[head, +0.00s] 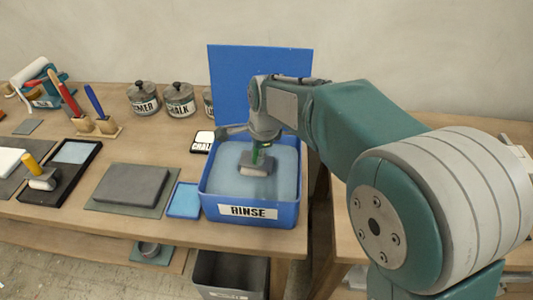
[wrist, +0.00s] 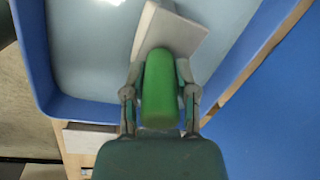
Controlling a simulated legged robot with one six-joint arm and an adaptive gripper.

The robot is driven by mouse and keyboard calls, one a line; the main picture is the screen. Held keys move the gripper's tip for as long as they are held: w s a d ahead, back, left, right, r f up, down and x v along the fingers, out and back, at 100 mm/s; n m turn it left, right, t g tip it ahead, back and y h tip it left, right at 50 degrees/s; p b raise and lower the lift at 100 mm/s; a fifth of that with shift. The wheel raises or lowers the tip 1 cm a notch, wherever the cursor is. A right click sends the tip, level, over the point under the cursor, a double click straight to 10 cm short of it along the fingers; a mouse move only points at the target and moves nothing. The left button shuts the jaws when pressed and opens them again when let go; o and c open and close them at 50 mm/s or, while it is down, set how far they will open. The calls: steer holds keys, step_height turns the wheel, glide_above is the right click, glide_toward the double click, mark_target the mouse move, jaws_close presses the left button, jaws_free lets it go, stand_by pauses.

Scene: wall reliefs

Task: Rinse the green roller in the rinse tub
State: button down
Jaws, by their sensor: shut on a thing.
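The blue rinse tub (head: 250,212), labelled RINSE, stands near the right end of the bench, with pale blue water (head: 228,182) in it. My gripper (head: 261,152) is over the tub, pointing down, and is shut on the green handle of the green roller (head: 258,164). In the wrist view, the green handle (wrist: 160,90) sits between the two fingers (wrist: 160,95). The pale head (wrist: 168,32) of the roller is over or in the water; I cannot tell how deep it is. My arm comes in from the right.
A blue panel (head: 240,75) stands behind the tub. A small blue tray (head: 184,200) is left of it, then a grey slab (head: 132,183) and a yellow-handled roller (head: 38,174) on a black tray. Labelled jars (head: 180,101) stand behind. A grey bin (head: 229,275) is below.

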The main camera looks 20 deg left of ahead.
mark_target(241, 158)
steer(key=shift+s+a, duration=0.25)
steer(key=shift+a, duration=0.45)
steer(key=shift+s+a, duration=0.2)
steer(key=shift+a, duration=0.5)
steer(key=shift+s+a, duration=0.25)
steer(key=shift+a, duration=0.45)
steer(key=shift+d, duration=0.1)
steer(key=w+d, duration=0.2)
steer(key=d, duration=0.6)
steer(key=shift+w+d, duration=0.25)
steer(key=shift+w, duration=0.15)
steer(key=shift+r, duration=2.5)
